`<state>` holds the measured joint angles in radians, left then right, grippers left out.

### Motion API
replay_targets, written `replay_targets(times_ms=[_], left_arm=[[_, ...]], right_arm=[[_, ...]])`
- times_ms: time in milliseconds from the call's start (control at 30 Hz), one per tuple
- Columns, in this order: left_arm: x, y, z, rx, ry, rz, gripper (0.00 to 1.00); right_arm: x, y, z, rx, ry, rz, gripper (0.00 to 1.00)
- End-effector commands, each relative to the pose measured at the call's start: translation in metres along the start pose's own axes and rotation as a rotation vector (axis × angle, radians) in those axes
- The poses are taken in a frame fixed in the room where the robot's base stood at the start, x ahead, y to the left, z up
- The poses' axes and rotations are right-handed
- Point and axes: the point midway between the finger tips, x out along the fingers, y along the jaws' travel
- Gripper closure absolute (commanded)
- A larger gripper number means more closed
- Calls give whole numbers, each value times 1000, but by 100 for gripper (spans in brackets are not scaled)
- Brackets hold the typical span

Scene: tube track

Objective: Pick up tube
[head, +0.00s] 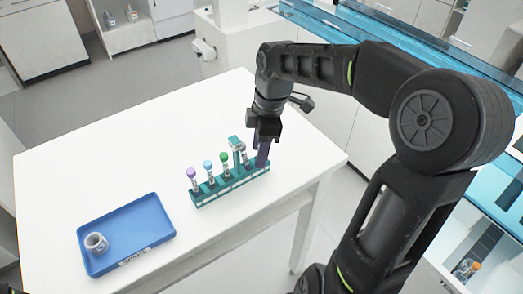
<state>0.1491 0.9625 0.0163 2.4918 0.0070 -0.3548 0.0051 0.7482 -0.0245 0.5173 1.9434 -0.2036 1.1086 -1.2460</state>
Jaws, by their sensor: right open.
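A teal tube rack (230,186) stands on the white table, with several tubes upright in a row. From the left these are a purple-capped tube (192,175), a blue-capped tube (209,170), a green-capped tube (225,160) and a tube (243,157) close to my gripper. My right gripper (262,152) points down over the right end of the rack, its fingers reaching to rack height. It is open. Its fingers hide that end of the rack, so I cannot tell whether a tube stands between them. My left gripper is out of view.
A blue tray (127,232) lies at the table's front left, with a small grey cup-like piece (96,242) in it.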

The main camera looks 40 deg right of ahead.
Motion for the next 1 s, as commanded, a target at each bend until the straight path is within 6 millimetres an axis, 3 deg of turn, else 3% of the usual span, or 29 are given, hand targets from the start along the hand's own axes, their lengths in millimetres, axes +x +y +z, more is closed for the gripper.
replay_targets(times_ms=[333,867,1000], left_arm=[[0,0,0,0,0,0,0],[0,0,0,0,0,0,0],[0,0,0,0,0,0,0]], right_arm=[[0,0,0,0,0,0,56],[0,0,0,0,0,0,100],[0,0,0,0,0,0,100]])
